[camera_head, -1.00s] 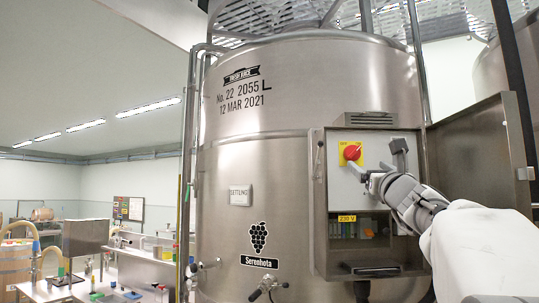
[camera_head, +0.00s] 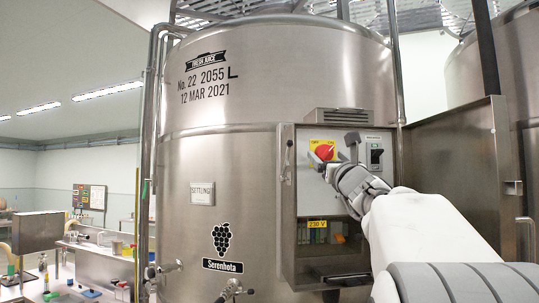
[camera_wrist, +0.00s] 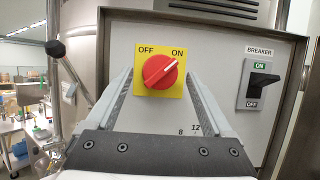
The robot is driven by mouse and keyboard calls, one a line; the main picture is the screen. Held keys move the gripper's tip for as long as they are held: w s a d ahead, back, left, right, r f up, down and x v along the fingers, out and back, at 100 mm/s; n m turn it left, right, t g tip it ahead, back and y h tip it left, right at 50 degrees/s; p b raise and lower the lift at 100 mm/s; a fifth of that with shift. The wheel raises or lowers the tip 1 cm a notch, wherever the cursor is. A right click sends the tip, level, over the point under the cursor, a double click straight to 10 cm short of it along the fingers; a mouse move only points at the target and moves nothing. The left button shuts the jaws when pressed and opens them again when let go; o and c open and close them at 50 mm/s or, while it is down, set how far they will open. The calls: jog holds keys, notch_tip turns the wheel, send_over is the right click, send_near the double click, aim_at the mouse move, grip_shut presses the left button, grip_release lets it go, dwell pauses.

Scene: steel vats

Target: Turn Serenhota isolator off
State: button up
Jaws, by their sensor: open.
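The Serenhota isolator is a red rotary knob (camera_head: 323,150) on a yellow plate, on the panel of an open steel box on the Serenhota vat (camera_head: 235,150). The wrist view shows the knob (camera_wrist: 157,74) up close, with OFF at upper left and ON at upper right. Its white mark points up and right, to ON. My gripper (camera_wrist: 158,82) is open. Its fingers reach up on either side of the knob, with no clear contact. In the head view my gripper (camera_head: 328,164) is just below the knob and partly overlaps it.
A black breaker switch (camera_wrist: 261,85) with ON and OFF labels sits right of the knob; it also shows in the head view (camera_head: 376,155). The box's open door (camera_head: 455,185) stands at the right. A black-knobbed lever (camera_wrist: 55,48) sticks out at the left.

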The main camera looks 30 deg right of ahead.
jog(key=shift+w+r, duration=0.1)
jog(key=shift+w, duration=0.05)
jog(key=c, duration=1.4)
jog(key=shift+o, duration=0.2)
